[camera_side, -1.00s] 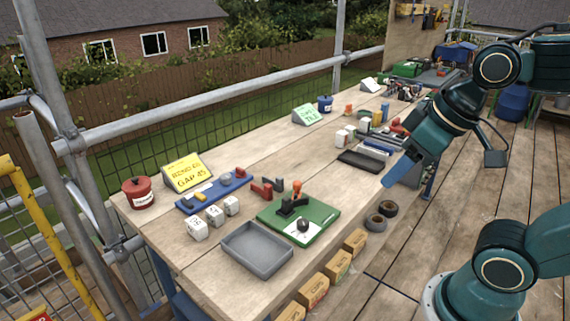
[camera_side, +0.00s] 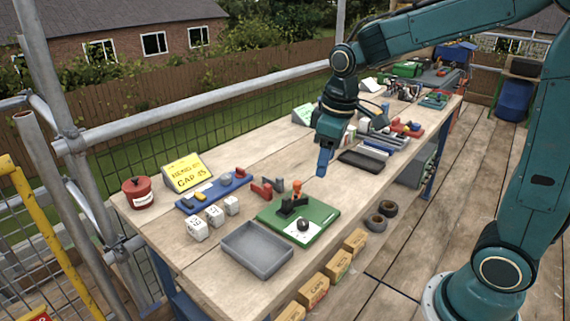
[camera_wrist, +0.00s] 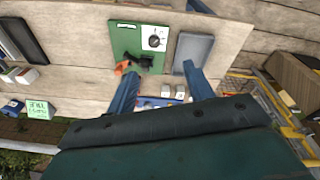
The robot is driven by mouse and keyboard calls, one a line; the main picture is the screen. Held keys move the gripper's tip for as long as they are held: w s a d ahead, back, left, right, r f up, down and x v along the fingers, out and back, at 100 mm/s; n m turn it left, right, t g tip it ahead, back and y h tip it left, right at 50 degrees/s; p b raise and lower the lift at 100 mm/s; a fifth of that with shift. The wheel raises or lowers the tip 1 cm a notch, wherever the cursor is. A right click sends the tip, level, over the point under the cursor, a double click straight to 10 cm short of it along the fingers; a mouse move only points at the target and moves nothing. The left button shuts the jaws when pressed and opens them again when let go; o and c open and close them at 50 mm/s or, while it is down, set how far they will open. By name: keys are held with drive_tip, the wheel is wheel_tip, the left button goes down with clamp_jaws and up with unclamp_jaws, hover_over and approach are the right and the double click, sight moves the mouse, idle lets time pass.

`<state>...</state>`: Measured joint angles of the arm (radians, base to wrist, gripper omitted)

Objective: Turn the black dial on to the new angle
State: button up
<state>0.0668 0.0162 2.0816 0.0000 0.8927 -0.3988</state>
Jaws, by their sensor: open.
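The black dial (camera_side: 303,225) sits on a white plate on the green board (camera_side: 325,213), on the wooden bench. The dial also shows in the wrist view (camera_wrist: 155,41), near the top. A black clamp with an orange tip (camera_side: 291,202) stands on the same board, beside the dial. My gripper (camera_side: 321,171) is above the bench, beyond the board and apart from the dial. In the wrist view its two blue fingers (camera_wrist: 160,70) are spread with nothing between them. The dial's markings are too small to read.
A grey tray (camera_side: 257,250) lies beside the board. White blocks (camera_side: 215,216), a blue rack (camera_side: 214,193) and a yellow sign (camera_side: 188,172) stand to the left. A dark tray (camera_side: 360,161) and other tools lie farther along the bench.

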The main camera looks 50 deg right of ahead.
drive_tip(key=n+g, duration=0.2)
hover_over(303, 221)
wheel_tip(303, 221, down, 8)
drive_tip(key=shift+f, duration=6.8)
drive_tip(key=c, duration=1)
drive_tip(key=shift+o, duration=0.2)
